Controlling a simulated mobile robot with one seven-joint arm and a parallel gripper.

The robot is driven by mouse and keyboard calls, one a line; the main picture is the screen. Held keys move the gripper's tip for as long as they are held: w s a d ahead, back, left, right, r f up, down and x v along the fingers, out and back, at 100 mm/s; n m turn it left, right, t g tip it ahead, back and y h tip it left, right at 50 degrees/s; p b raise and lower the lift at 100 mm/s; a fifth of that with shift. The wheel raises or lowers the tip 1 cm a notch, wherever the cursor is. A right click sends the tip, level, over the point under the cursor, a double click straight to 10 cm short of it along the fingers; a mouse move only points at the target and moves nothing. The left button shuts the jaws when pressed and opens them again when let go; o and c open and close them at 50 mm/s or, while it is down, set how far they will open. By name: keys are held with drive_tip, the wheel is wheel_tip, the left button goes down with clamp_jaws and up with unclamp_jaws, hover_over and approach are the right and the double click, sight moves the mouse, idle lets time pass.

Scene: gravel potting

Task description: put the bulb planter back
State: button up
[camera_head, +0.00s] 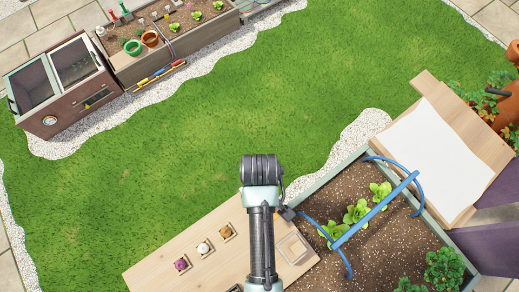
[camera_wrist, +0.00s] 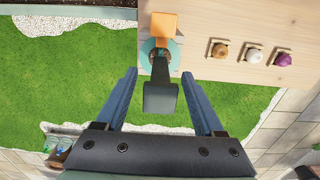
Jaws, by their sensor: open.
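In the wrist view, a tool that I take to be the bulb planter (camera_wrist: 160,97) has a dark grey end sticking out past the edge of the wooden tabletop (camera_wrist: 215,20). An orange block and a teal round part show at its far end, over the wood. My gripper (camera_wrist: 159,75) is open, with one blue-grey finger on each side of the dark part and visible gaps between. Whether the tool rests on the wood or in a holder cannot be told. In the head view my arm hides most of this spot.
A brown bulb (camera_head: 227,232), a white bulb (camera_head: 204,247) and a purple bulb (camera_head: 182,265) sit in small trays. A square tray (camera_head: 293,248) lies right of my arm. A planting bed (camera_head: 385,235) with blue hoops stands close on the right. Open grass (camera_head: 200,130) lies beyond.

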wheel_tip(320, 180, up, 9)
drive_tip(key=shift+w+f, duration=0.1)
drive_tip(key=w+r+m+t, duration=0.2)
drive_tip(key=w+r+t, duration=0.6)
drive_tip(key=w+r, duration=0.75)
drive_tip(key=w+r+m+t, duration=0.1)
drive_tip(key=w+r+t, duration=0.2)
drive_tip(key=r, duration=0.5)
drive_tip(key=w+r+m+t, duration=0.1)
drive_tip(key=w+r+t, duration=0.2)
drive_tip(key=r, duration=0.5)
wheel_tip(320, 180, up, 16)
drive_tip(key=s+m+t, duration=0.1)
drive_tip(key=t, duration=0.5)
drive_tip(key=s+r+m+t, duration=0.1)
drive_tip(key=s+r+t, duration=0.2)
drive_tip(key=s+r, duration=0.2)
drive_tip(key=s+r+m+t, duration=0.1)
drive_tip(key=s+r+t, duration=0.3)
drive_tip(key=r, duration=0.8)
drive_tip(key=shift+s+r, duration=0.2)
drive_tip(key=shift+s, duration=0.85)
